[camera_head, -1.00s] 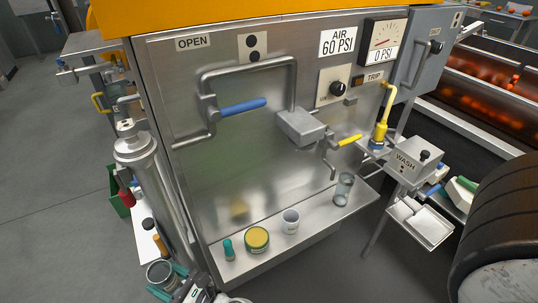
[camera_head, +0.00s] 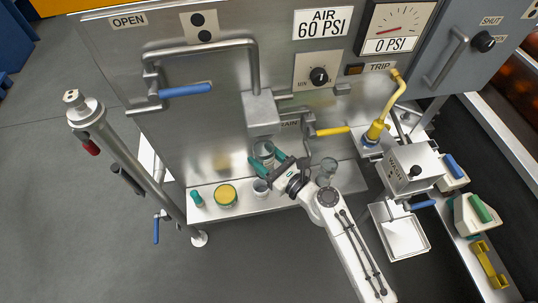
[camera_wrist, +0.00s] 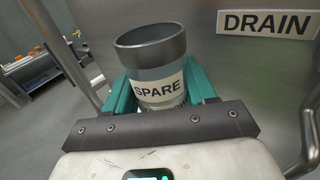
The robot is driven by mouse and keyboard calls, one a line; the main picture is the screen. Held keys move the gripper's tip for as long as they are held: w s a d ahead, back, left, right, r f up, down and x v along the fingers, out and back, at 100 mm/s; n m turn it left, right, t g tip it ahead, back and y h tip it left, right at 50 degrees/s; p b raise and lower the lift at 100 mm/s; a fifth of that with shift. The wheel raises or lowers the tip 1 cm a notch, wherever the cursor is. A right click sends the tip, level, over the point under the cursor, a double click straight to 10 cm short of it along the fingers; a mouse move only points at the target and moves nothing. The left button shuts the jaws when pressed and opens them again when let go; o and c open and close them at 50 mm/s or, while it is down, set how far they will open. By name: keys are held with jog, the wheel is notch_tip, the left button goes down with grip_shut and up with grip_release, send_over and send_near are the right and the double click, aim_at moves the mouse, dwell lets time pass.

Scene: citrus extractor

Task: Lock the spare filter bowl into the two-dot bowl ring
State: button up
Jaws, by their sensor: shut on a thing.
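The spare filter bowl (camera_wrist: 155,75) is a clear cup with a grey rim and a SPARE label. My gripper (camera_wrist: 160,95) is shut on it, with one teal finger on each side, and its open mouth faces up. In the head view the bowl (camera_head: 264,149) is held in my gripper (camera_head: 268,164) in front of the steel panel, just below a grey block (camera_head: 262,112) on the pipe. They look apart. The bowl ring itself cannot be made out; the block's underside is hidden.
A yellow-handled drain valve (camera_head: 330,131) is right of the block. The wash stand (camera_head: 408,168) is at right.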

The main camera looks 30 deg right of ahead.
aim_at(263, 143)
jog(key=shift+w+f+n+y+b, duration=0.15)
jog(key=shift+w+n+y+b, duration=0.25)
jog(key=shift+y, duration=0.5)
jog(key=shift+p, duration=0.3)
notch_tip(263, 143, up, 6)
jog(key=p, duration=0.6)
jog(key=shift+r+p, duration=1.25)
jog(key=shift+p, duration=0.1)
dwell(0.4)
jog(key=o, duration=0.5)
grip_shut()
jog(key=shift+a+r+h+p, duration=0.1)
jog(key=shift+h+p, duration=0.2)
jog(key=shift+h, duration=0.1)
jog(key=shift+m+h+p, duration=0.3)
jog(key=shift+m+h, duration=0.6)
jog(key=shift+h, duration=0.2)
jog(key=shift+t, duration=0.3)
